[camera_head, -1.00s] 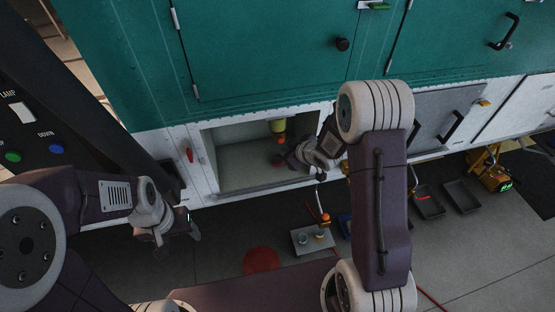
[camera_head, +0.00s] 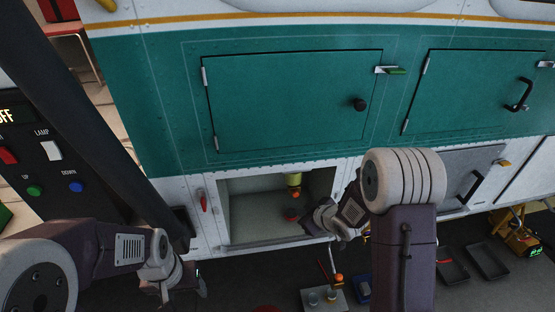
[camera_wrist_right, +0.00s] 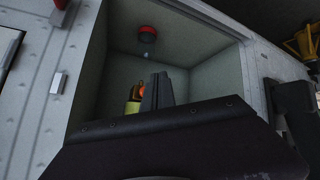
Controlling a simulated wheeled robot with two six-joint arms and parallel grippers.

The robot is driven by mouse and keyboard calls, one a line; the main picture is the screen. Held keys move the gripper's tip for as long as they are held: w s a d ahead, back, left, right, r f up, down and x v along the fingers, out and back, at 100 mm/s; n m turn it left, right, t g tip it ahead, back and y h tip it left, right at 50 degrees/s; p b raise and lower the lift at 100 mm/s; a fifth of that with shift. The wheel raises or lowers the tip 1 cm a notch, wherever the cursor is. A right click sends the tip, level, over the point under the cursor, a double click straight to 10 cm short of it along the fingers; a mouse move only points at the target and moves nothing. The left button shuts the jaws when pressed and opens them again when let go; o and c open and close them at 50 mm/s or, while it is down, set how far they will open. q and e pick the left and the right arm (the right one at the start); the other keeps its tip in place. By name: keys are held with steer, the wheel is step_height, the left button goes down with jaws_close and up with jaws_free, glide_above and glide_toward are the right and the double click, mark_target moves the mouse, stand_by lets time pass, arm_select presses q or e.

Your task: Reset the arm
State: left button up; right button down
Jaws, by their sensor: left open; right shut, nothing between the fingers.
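My right arm bends down from the right in the head view, and its gripper (camera_head: 300,218) is at the mouth of an open white-framed compartment (camera_head: 250,225). In the right wrist view the right gripper's fingers (camera_wrist_right: 157,92) are together with nothing between them, pointing into the compartment. A yellow cylinder with an orange part (camera_head: 294,182) is at the compartment's back; it also shows in the wrist view (camera_wrist_right: 133,100), partly behind the fingers. A red round knob (camera_wrist_right: 147,34) is on the compartment's inner surface. My left gripper (camera_head: 190,288) is open and empty at lower left, clear of the compartment.
A teal door (camera_head: 285,100) with a black knob is above the compartment. A control panel (camera_head: 45,160) with buttons stands at left. On the floor are a grey tray (camera_head: 322,300), dark trays (camera_head: 488,260) and a yellow device (camera_head: 517,238).

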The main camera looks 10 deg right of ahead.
step_height(320, 180, up, 7)
steer(key=s+m+h, duration=0.1)
steer(key=s, duration=0.1)
steer(key=s+d+f+m+g+h, duration=0.1)
steer(key=s+f+m+g, duration=0.2)
steer(key=s, duration=0.6)
steer(key=s+d+f+m+g+h, duration=0.1)
steer(key=s+m+g, duration=0.3)
steer(key=s, duration=0.6)
steer(key=shift+s+f+g+b, duration=0.25)
steer(key=shift+f+g+b, duration=0.05)
steer(key=shift+f, duration=0.6)
steer(key=shift+d, duration=0.1)
